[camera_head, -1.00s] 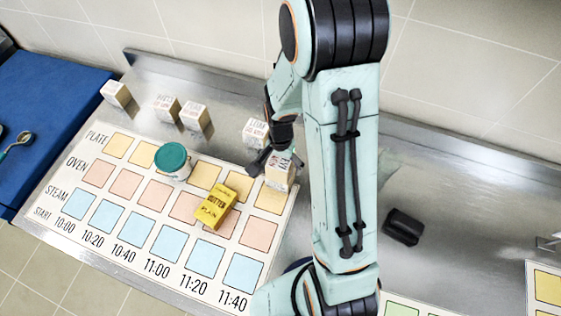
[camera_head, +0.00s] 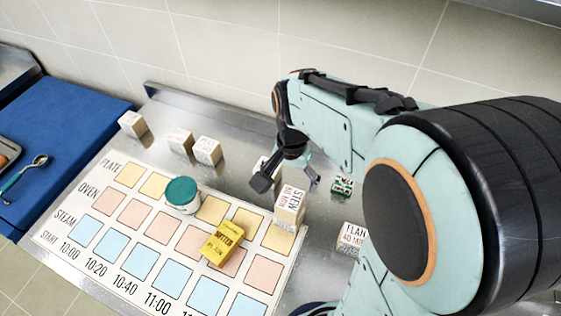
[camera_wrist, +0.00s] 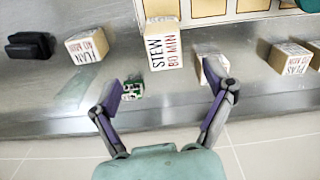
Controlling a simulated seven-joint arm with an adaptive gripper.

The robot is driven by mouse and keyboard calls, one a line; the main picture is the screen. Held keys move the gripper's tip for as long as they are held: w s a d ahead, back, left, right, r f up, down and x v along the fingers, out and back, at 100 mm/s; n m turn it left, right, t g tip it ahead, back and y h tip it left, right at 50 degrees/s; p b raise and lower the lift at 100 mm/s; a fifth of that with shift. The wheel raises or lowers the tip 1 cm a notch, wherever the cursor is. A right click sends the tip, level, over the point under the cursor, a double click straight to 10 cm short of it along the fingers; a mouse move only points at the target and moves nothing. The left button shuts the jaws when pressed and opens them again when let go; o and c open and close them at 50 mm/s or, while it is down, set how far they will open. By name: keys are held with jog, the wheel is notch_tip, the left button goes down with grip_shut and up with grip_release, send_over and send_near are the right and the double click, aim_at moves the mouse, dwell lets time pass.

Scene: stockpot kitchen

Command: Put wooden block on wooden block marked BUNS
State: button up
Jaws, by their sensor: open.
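A wooden block marked STEW 80 MIN (camera_head: 290,203) stands at the back right of the printed chart; it also shows in the wrist view (camera_wrist: 163,42). It looks tall, and I cannot tell whether another block lies under it. My gripper (camera_head: 285,178) is open and empty just behind it; in the wrist view its fingertips (camera_wrist: 163,87) are spread apart, short of the block. Another wooden block (camera_wrist: 207,62) is partly hidden by the right finger. A block marked FLAN 40 MIN (camera_head: 351,238) stands to the right. I cannot read BUNS on any block.
Blocks (camera_head: 207,150) (camera_head: 180,141) (camera_head: 132,124) stand along the back of the counter. A green-lidded tub (camera_head: 183,196) and yellow butter pack (camera_head: 223,243) rest on the chart (camera_head: 110,257). A small green item (camera_wrist: 132,90) lies near the left finger. A black object (camera_wrist: 29,45) lies beyond FLAN.

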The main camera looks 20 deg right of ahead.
jog(key=s+a+r+n, duration=0.2)
jog(key=s+a+n, duration=0.1)
jog(key=s, duration=0.4)
jog(key=s+a+r+n, duration=0.2)
jog(key=s+a+n, duration=0.1)
jog(key=s+n, duration=0.3)
jog(key=shift+s+y, duration=0.4)
